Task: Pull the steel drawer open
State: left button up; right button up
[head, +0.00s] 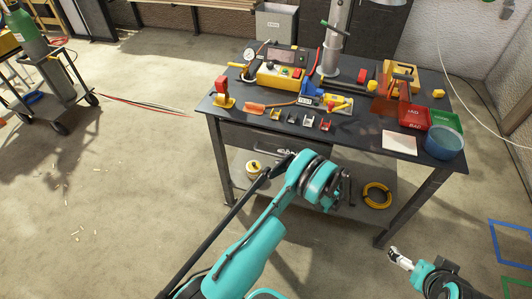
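The steel drawer (245,138) is a dark grey front under the near edge of the workbench top, left of centre. It looks flush with the bench.
The workbench (285,130) carries a control box (280,76), small clamps, a red bin (413,117) and a blue tub (444,142). A yellow coil (377,195) lies on the lower shelf. A gas-bottle cart (55,95) stands left.

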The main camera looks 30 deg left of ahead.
aim_at(269, 153)
pick_arm(q)
jog(key=b+x, duration=0.2)
jog(key=x, duration=0.5)
jog(key=shift+f, duration=0.15)
jog(key=shift+a, duration=0.4)
grip_shut()
